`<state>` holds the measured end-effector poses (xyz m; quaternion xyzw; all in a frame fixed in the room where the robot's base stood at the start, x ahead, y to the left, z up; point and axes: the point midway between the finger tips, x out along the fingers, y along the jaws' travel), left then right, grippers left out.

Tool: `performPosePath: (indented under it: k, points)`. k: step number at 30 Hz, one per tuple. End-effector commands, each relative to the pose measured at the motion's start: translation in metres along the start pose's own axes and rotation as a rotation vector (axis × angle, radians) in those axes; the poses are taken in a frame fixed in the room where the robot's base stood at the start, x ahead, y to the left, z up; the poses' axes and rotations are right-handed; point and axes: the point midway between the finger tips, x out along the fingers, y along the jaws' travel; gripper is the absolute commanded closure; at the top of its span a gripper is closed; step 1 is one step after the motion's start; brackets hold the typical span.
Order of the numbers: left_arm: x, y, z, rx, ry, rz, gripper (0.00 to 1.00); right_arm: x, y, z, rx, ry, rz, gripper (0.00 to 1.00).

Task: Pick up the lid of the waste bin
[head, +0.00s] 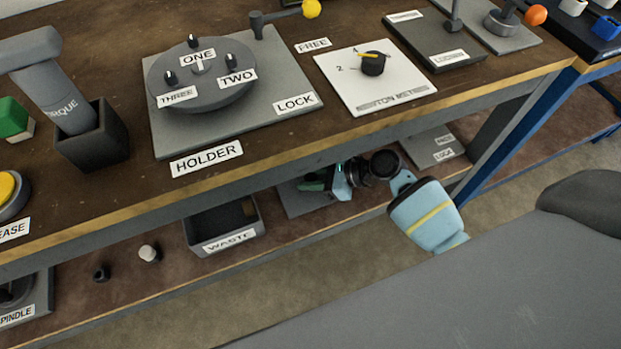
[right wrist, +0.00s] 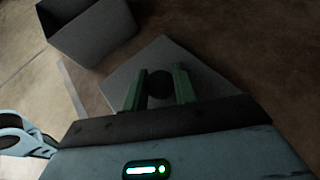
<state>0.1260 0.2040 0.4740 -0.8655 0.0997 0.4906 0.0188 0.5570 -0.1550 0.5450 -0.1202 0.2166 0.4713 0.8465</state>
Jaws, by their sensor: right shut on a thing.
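The waste bin (head: 226,230) is a dark grey open box labelled WASTE on the lower shelf, and it shows at the top left of the right wrist view (right wrist: 88,35). Its lid (head: 296,205) appears as a flat grey square plate to the right of the bin, apart from it. In the right wrist view the lid (right wrist: 208,70) has a round dark knob (right wrist: 159,82) in its middle. My right gripper (head: 313,184) reaches under the worktop with its green fingers shut on that knob. I cannot tell whether the lid touches the shelf. My left gripper is out of view.
The worktop (head: 290,135) overhangs the shelf and my right arm, with its front edge close above. Small dark and light pieces (head: 148,253) stand left of the bin. A grey labelled plate (head: 434,148) lies farther right on the shelf.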

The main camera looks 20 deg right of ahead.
Motion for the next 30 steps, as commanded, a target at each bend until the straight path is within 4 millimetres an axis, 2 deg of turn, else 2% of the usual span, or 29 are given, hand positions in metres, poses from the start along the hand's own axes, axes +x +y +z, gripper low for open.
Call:
performPosePath:
  k: [8, 14, 24, 30]
  points:
    - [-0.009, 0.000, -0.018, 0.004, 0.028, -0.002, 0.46, -0.016, -0.001, 0.031, -0.005, -0.004, -0.003, 1.00]
    - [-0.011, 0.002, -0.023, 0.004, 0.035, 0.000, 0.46, -0.053, -0.001, 0.008, 0.001, 0.003, -0.003, 1.00]
    - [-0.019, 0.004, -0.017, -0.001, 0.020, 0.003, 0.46, -0.131, 0.000, -0.035, 0.001, 0.002, -0.001, 1.00]
    - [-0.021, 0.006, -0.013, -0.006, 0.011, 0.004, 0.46, -0.159, 0.000, -0.051, 0.001, 0.000, -0.001, 1.00]
